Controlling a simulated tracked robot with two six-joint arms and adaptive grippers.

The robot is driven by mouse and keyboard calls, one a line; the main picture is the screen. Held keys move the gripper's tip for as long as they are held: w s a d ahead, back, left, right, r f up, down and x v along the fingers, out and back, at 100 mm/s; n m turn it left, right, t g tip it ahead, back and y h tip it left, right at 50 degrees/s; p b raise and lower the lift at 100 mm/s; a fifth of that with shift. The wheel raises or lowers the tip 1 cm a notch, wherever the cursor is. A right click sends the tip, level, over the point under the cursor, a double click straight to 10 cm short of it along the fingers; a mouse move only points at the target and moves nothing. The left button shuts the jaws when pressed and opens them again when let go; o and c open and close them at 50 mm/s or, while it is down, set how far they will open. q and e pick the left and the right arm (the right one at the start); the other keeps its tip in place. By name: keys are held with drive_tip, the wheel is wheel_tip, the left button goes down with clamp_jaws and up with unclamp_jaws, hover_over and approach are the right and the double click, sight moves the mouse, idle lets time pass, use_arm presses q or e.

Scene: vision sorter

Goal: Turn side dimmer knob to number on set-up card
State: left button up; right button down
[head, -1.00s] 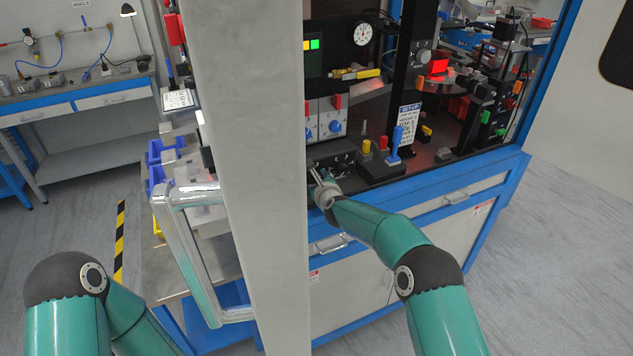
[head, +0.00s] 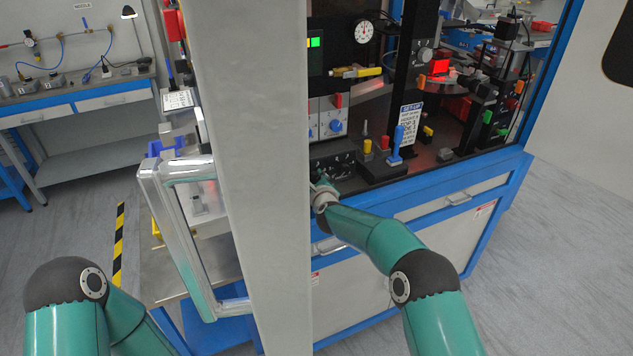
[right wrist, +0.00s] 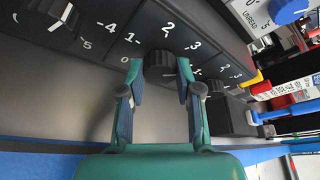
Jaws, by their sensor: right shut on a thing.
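A black dimmer knob (right wrist: 158,63) sits on a dark control box (head: 333,160) in the cabinet. White numbers ring it; 0, 1, 2 and 3 are readable in the right wrist view. My right gripper (right wrist: 158,78) is shut on this knob, one finger on each side. I cannot make out the knob's pointer. In the head view my right gripper (head: 324,188) is at the box's front, partly hidden by its own wrist. The set-up card (head: 409,118) hangs on a black post; its small text is not clearly legible. My left gripper is out of view.
Another black knob (right wrist: 52,14) with a white pointer is to the left on the box, and one (right wrist: 214,86) to the right. A blue-handled lever (head: 397,142) stands right of the box. A grey upright (head: 250,180) and a door handle (head: 180,235) are left of my right arm.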

drive_tip(key=shift+a+f+n+t+b, duration=0.15)
drive_tip(key=shift+f+n+t+b, duration=0.2)
drive_tip(key=shift+n+b, duration=0.65)
drive_tip(key=shift+r+n+t+h+b, duration=0.2)
drive_tip(key=shift+n+t+h+b, duration=0.25)
drive_tip(key=shift+b, duration=0.6)
drive_tip(key=c, duration=0.8)
unclamp_jaws()
drive_tip(key=shift+s+d+r, duration=0.1)
drive_tip(key=shift+s+r, duration=0.15)
drive_tip(key=shift+s, duration=1)
drive_tip(key=shift+s+d+r, duration=0.1)
drive_tip(key=shift+s+r, duration=0.15)
drive_tip(key=shift+s, duration=0.95)
drive_tip(key=shift+s+d+r, duration=0.1)
drive_tip(key=shift+s+r, duration=0.15)
drive_tip(key=shift+s, duration=1)
